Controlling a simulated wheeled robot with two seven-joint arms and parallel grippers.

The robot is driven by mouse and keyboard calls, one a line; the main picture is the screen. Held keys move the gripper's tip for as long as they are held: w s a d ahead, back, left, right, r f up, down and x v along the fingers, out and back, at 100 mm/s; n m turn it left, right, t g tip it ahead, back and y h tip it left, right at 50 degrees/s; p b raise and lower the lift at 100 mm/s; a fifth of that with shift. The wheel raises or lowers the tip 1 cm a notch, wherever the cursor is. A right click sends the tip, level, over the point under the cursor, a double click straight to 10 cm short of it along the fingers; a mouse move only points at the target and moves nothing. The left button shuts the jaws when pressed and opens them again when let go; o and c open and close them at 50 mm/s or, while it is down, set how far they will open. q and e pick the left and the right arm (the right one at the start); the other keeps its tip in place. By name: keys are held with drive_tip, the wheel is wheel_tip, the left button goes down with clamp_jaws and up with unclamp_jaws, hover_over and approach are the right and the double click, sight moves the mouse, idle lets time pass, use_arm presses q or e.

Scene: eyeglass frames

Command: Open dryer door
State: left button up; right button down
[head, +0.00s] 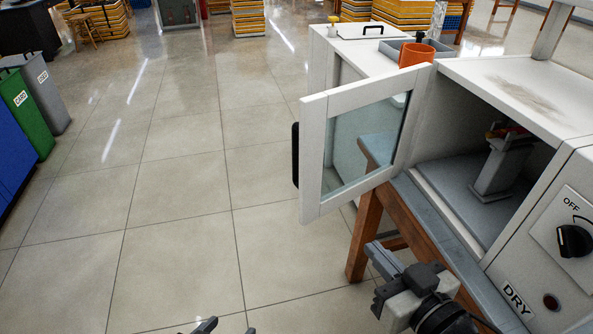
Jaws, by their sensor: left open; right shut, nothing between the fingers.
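The dryer (468,235) is the white box at the right, with a "DRY" label and a dial on its front. Its glass-paned door (312,150) stands wide open, swung out to the left, with a black handle (295,155) on its outer edge. My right gripper (377,254) is shut and empty, low in front of the dryer opening and below the door, apart from the handle. My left gripper (229,328) is open at the bottom edge, over the floor; only its fingertips show.
A grey stand (500,165) with small coloured items on top is inside the dryer. A wooden-legged table (364,235) supports the dryer. An orange pot (403,76) and a grey tray (437,46) are behind the door. Bins (22,115) stand far left. The tiled floor between is clear.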

wheel_tip(320, 180, up, 7)
drive_tip(key=a+n+y, duration=0.2)
drive_tip(key=y, duration=0.1)
use_arm(q)
drive_tip(key=shift+a+r+p, duration=0.15)
drive_tip(key=shift+r+p, duration=0.15)
drive_tip(key=shift+p, duration=0.55)
use_arm(e)
approach(305, 163)
drive_tip(key=x, duration=0.7)
